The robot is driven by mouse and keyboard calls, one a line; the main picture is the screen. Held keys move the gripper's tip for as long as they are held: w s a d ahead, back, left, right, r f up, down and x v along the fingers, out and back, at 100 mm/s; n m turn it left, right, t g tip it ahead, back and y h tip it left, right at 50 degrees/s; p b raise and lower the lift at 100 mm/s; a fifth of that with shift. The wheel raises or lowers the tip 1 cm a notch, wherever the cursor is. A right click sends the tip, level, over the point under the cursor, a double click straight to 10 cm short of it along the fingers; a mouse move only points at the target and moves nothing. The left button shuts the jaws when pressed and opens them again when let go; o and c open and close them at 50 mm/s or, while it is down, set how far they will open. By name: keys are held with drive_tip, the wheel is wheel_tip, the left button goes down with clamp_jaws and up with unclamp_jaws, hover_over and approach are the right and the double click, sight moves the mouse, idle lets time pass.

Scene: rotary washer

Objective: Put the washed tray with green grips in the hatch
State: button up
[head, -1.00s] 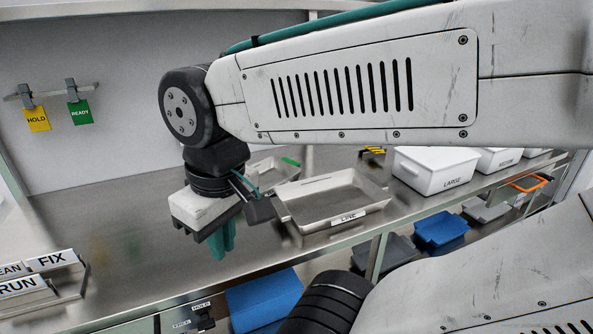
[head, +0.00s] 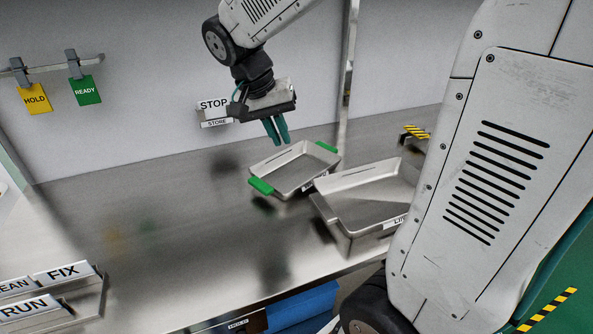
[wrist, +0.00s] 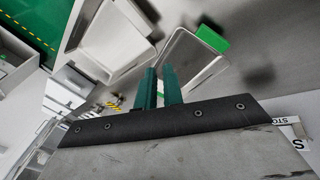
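The metal tray with green grips (head: 296,172) sits on the steel counter, with one green grip at its near left end and one at its far right end. My gripper (head: 279,142) is above and behind the tray's far left side, fingers pointing down. A narrow gap shows between the fingers and nothing is in it, so it is slightly open and empty. I cannot make out the hatch.
A larger metal tray with a label (head: 352,234) stands close at the right of the green-grip tray. Label holders (head: 62,275) stand at front left. The counter's left and middle are clear.

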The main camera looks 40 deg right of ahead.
drive_tip(key=w+d+f+m+g+h, duration=0.1)
drive_tip(key=w+d+f+m, duration=0.15)
drive_tip(key=w, duration=0.35)
drive_tip(key=w+d+f+m+h, duration=0.1)
drive_tip(key=w+f+m, duration=0.1)
drive_tip(key=w+f, duration=0.25)
drive_tip(key=m+h, duration=0.2)
drive_tip(key=m, duration=0.1)
approach(277, 155)
drive_tip(key=shift+x, duration=1.15)
drive_tip(key=shift+w+d+f, duration=0.1)
drive_tip(key=shift+d+f, duration=0.05)
drive_tip(key=shift+f, duration=0.25)
drive_tip(key=x, duration=0.7)
drive_tip(key=shift+f, duration=0.2)
drive_tip(key=shift+s, duration=0.2)
clamp_jaws()
drive_tip(key=shift+r, duration=0.1)
